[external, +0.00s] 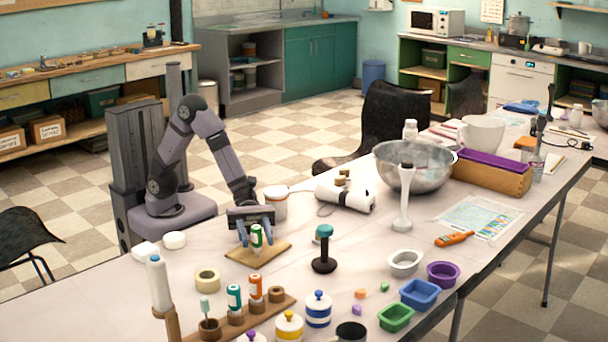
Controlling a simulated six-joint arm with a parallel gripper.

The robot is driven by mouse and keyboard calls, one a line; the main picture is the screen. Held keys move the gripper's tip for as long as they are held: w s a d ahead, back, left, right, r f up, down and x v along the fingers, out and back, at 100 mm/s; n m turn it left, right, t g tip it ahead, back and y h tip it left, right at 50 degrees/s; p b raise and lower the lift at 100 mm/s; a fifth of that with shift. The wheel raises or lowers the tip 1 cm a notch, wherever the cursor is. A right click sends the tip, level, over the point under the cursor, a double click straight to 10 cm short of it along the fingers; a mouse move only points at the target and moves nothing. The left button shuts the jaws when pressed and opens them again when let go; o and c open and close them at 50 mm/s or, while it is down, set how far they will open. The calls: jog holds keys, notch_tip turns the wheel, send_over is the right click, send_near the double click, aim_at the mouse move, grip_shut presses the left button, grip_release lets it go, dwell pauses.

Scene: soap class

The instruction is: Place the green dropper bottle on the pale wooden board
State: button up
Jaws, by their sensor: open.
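The green dropper bottle (256,240), with a pale top, stands upright on the pale wooden board (277,250). My gripper (256,232) is low over the board, pointing down, with its fingers apart on either side of the bottle. The gripper's body hides part of the bottle's top. I cannot tell whether a finger touches the bottle.
A wooden rack (222,328) in front holds a teal bottle (234,298) and an orange bottle (256,288). A tape roll (207,280) lies left of the board. A black stand with a teal top (324,249) is to the right. A white tub (276,204) stands behind.

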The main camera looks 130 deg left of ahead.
jog(key=shift+r, duration=0.2)
jog(key=v, duration=0.2)
jog(key=r+v, duration=0.1)
jog(key=v, duration=0.2)
jog(key=shift+p, duration=0.35)
notch_tip(320, 180, up, 6)
jog(key=p, duration=0.1)
jog(key=s+d+m+g+p, duration=0.5)
jog(key=s+m+g+p, duration=0.15)
jog(key=s+p, duration=0.2)
jog(key=s+d+m+g+p, duration=0.6)
jog(key=s+m+p, duration=0.1)
jog(key=s+m, duration=0.15)
jog(key=s+a+r+m+g+y+p, duration=0.1)
jog(key=s+a+r+m+y+p, duration=0.1)
jog(key=s+a+m+y+p, duration=0.2)
jog(key=s+a+r+m+g+y+p, duration=0.1)
jog(key=s+a+r+m+y+p, duration=0.2)
jog(key=a+m+y+p, duration=0.3)
jog(key=s+a+m+p, duration=0.1)
jog(key=a+m+p, duration=0.1)
jog(key=m, duration=0.2)
